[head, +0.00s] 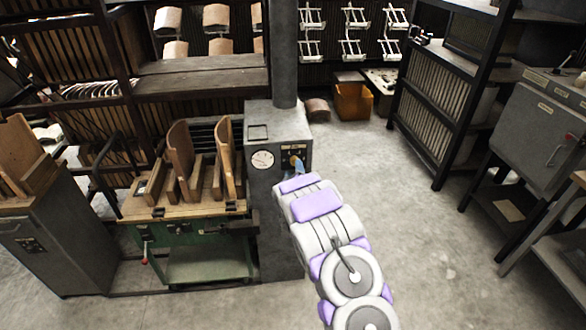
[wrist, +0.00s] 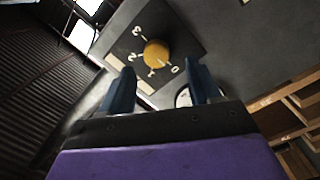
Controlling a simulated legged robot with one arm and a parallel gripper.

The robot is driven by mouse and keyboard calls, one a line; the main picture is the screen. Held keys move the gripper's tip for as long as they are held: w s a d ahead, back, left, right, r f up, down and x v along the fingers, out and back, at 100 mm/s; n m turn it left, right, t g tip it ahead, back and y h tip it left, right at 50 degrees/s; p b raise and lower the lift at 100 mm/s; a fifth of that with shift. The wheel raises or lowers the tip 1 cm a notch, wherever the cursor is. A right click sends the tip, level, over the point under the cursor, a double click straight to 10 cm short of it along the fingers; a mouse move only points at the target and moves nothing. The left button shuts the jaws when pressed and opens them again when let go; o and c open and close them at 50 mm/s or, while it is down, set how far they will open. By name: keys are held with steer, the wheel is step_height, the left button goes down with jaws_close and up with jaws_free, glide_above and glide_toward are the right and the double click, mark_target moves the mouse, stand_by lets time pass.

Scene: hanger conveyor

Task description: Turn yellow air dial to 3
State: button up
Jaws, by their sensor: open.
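The yellow air dial (wrist: 156,54) sits on a dark square plate (wrist: 185,33) with white numbers around it. In the wrist view the marks 3, 2, 1 and 0 can be read, and the picture is rotated. Which number the dial points to is not clear. My gripper (wrist: 160,85) is open, its two dark blue fingers apart, with the dial just beyond and between the fingertips, not gripped. In the head view the dial (head: 294,161) shows small on the grey machine (head: 262,185), with my gripper (head: 299,168) right in front of it.
A round white gauge (head: 262,160) is on the machine left of the dial. A wooden-topped workbench (head: 185,205) with upright boards stands to the left. A dark rack (head: 445,110) and a grey cabinet (head: 545,125) stand at the right. The concrete floor (head: 400,230) between is clear.

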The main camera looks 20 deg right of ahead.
steer(key=x, duration=0.3)
steer(key=shift+w+d+b, duration=0.2)
steer(key=shift+w+b, duration=0.05)
steer(key=shift+b, duration=0.1)
steer(key=shift+c, duration=0.2)
steer(key=shift+d, duration=0.1)
steer(key=c, duration=1)
